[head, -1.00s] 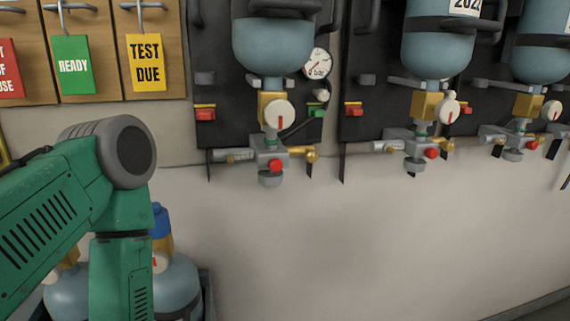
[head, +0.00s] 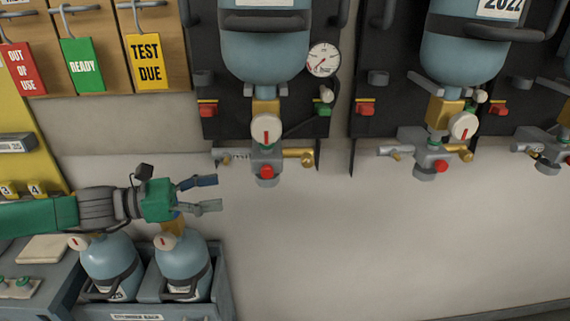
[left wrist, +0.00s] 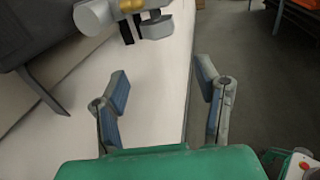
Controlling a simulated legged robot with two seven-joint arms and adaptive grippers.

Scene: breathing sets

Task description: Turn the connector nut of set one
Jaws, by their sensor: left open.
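The leftmost wall-hung breathing set has a blue cylinder (head: 264,55), neck down, with a brass valve (head: 265,106) and a white knob (head: 267,130) with a red mark. Below the knob is a grey connector block (head: 262,157) with a red button (head: 267,172) and a brass fitting (head: 298,157) at its right. I cannot tell which part is the connector nut. My left gripper (head: 214,193) is open and empty, below and left of the block, pointing right. In the left wrist view, its spread fingers (left wrist: 162,85) have nothing between them.
Another wall set (head: 462,50) hangs to the right, with part of a third beyond. Two blue cylinders (head: 110,262) stand in a grey rack (head: 225,285) below my left arm. Tags (head: 82,66) hang upper left. The wall below the sets is clear.

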